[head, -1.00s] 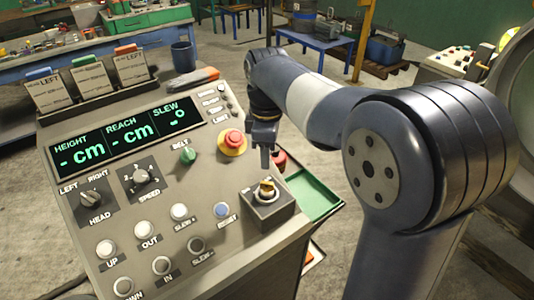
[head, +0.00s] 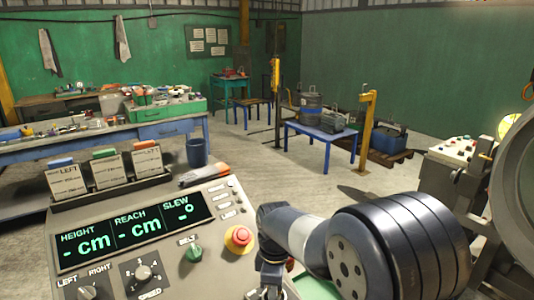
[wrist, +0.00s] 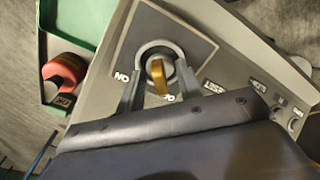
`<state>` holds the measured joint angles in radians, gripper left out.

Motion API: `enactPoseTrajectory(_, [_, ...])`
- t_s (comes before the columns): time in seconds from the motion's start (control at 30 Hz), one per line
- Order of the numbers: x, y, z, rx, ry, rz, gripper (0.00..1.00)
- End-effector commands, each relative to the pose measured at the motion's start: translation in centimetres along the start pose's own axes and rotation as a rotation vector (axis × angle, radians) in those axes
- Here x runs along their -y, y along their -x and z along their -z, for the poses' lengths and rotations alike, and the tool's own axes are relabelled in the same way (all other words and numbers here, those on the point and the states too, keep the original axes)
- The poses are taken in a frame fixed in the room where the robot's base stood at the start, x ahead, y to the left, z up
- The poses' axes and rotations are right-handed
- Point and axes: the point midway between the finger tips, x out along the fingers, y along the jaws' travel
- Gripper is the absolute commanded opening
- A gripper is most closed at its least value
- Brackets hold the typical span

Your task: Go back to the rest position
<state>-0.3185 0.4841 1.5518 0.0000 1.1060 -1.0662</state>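My gripper (head: 270,284) is at the bottom edge of the head view, low over the right side of the control panel (head: 222,282). In the wrist view the two grey fingers of my gripper (wrist: 160,92) stand apart. A switch with a yellow key-like lever (wrist: 157,72) lies between them, and I see gaps on both sides of the lever. The lever points toward the bottom of the picture. The switch sits on a dark square plate (wrist: 190,42) marked "ON" at its left. The head view does not show the switch clearly.
A red emergency button (head: 239,237) is close to my arm. A green tray (wrist: 88,14) and a red object (wrist: 64,72) are beside the switch. Open floor lies beyond.

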Motion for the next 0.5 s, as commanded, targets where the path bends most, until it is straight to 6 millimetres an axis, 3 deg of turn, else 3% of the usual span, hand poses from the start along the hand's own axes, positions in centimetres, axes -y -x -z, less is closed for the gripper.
enactPoseTrajectory(0.33, [0.0,0.2,0.0,0.000,-0.003,-0.001,0.34])
enactPoseTrajectory(0.5, [-0.1,1.5,0.1,-0.002,0.011,-0.003,0.34])
